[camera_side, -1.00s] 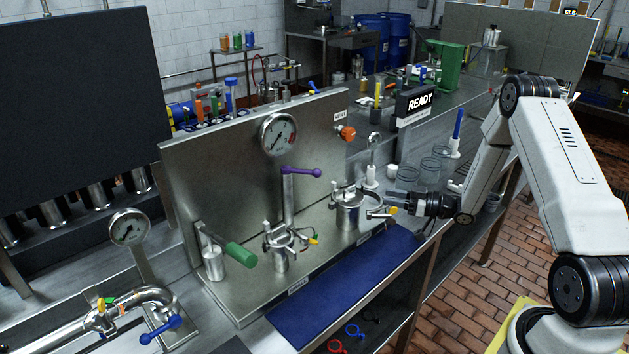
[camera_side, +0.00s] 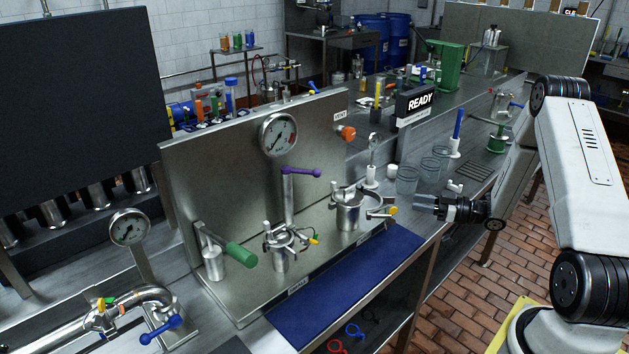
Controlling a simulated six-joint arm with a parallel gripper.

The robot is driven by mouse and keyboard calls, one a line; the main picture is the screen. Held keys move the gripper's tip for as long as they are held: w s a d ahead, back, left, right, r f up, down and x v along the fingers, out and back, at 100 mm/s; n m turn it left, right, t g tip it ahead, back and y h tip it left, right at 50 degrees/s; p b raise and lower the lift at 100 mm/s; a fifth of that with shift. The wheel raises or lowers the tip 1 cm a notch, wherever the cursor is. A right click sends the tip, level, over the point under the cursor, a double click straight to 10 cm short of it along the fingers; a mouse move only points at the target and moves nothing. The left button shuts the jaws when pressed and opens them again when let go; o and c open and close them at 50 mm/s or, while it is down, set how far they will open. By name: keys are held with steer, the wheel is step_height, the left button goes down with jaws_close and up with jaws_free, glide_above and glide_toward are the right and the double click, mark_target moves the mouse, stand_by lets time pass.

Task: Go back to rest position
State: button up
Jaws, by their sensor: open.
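My gripper (camera_side: 420,204) is open and empty. It hovers over the bench's front edge, to the right of the valve panel and apart from it. Its fingers point left, towards the steel pot (camera_side: 348,211) with the yellow-tipped clamp (camera_side: 388,211) at the panel's right end. The valve panel (camera_side: 215,180) stands upright and carries a gauge (camera_side: 279,134), a purple lever (camera_side: 301,172), a green-handled valve (camera_side: 240,253) and an orange knob (camera_side: 347,132).
A blue mat (camera_side: 345,290) lies along the bench front. Glass beakers (camera_side: 407,179) and a blue marker in a white stand (camera_side: 457,130) are behind my gripper. A READY sign (camera_side: 415,104) stands further back. The brick floor (camera_side: 480,300) at the right is open.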

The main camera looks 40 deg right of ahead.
steer(key=shift+s+d, duration=0.15)
steer(key=shift+s, duration=0.15)
